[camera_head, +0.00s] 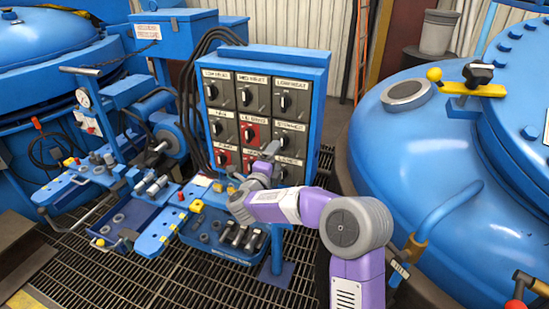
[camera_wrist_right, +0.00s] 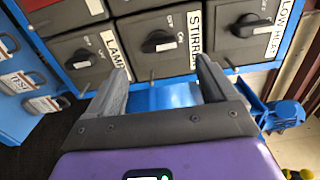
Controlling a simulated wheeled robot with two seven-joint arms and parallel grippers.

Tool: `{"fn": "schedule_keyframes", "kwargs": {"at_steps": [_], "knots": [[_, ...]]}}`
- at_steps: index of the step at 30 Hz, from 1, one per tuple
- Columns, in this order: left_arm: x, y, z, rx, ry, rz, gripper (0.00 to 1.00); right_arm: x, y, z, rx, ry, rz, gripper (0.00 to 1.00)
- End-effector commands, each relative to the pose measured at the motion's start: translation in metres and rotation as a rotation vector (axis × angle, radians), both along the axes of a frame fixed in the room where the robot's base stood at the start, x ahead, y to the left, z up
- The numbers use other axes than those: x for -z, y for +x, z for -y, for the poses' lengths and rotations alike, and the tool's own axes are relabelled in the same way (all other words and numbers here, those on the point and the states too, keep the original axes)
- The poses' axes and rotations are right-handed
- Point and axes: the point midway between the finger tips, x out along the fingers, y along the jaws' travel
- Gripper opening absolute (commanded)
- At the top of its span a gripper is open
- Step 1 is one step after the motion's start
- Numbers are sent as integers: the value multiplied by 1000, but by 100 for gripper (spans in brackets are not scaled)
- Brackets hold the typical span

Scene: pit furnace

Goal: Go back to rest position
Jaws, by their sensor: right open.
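My right arm reaches in from the lower right of the head view, with its purple and grey links. My right gripper (camera_head: 270,150) is in front of the lower right part of the blue control panel (camera_head: 318,75). In the right wrist view the two grey fingers of my right gripper (camera_wrist_right: 160,80) stand apart with nothing between them. Beyond the fingertips are black rotary knobs on grey plates, including a knob (camera_wrist_right: 159,41) beside the STIRRER label. I cannot tell whether a fingertip touches the panel. My left gripper is not in view.
A blue bench (camera_head: 165,228) with tools and fittings stands left of my arm, and a tray of grey parts (camera_head: 225,247) lies below my gripper. A large blue vessel (camera_head: 440,165) is close on the right. Metal grating (camera_head: 110,270) covers the floor.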

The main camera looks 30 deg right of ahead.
Motion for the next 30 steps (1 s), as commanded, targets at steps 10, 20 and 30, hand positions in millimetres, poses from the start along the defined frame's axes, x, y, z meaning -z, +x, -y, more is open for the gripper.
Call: {"fn": "schedule_keyframes", "kwargs": {"at_steps": [10,20,30], "knots": [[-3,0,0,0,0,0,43,13,4,-7,-40,-18,-49,85],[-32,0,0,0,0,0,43,189,-12,-110,-637,-217,-649,85],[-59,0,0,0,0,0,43,341,-188,-214,-1403,-329,-1213,85]]}}
